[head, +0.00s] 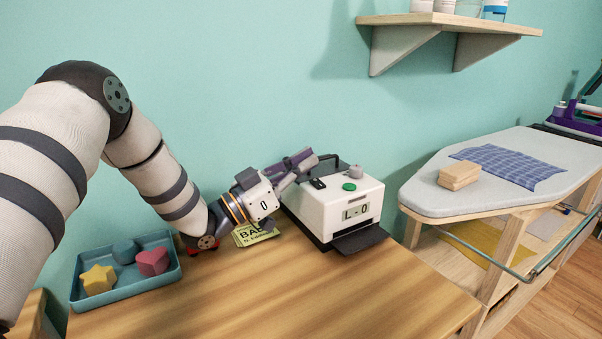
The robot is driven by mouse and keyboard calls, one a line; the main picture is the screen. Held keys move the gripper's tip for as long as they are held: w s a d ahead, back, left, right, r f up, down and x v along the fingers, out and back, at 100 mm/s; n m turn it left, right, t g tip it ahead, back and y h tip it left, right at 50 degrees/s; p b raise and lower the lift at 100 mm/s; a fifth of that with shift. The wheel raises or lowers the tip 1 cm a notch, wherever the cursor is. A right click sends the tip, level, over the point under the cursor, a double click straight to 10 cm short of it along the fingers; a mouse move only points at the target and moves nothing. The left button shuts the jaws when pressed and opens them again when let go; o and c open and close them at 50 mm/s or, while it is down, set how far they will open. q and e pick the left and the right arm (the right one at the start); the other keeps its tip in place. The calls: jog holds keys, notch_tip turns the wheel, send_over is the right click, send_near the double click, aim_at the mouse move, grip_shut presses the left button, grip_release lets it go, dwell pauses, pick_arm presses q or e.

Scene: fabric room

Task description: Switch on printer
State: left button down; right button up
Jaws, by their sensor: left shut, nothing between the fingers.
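The white printer (332,211) stands on the wooden table against the teal wall. Its front display (356,211) reads "L-0", with a dark output tray (357,241) below. On top are a green button (349,187), a small black switch (318,183) and a grey knob (355,171). My left gripper (312,161) is shut and empty, reaching in from the left over the printer's back left top, near the black switch. I cannot tell whether it touches the printer. My right gripper is not in view.
A teal tray (126,288) with a yellow star, a pink heart and a grey-blue block sits at left. A printed label (256,236) lies under my left wrist. An ironing board (480,195) with blue cloth stands right. A shelf (450,22) hangs above. The table front is clear.

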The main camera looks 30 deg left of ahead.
pick_arm(q)
jog(key=f+v, duration=0.1)
jog(key=v, duration=0.7)
jog(key=shift+a, duration=0.25)
jog(key=shift+w+f, duration=0.1)
jog(key=shift+f, duration=0.05)
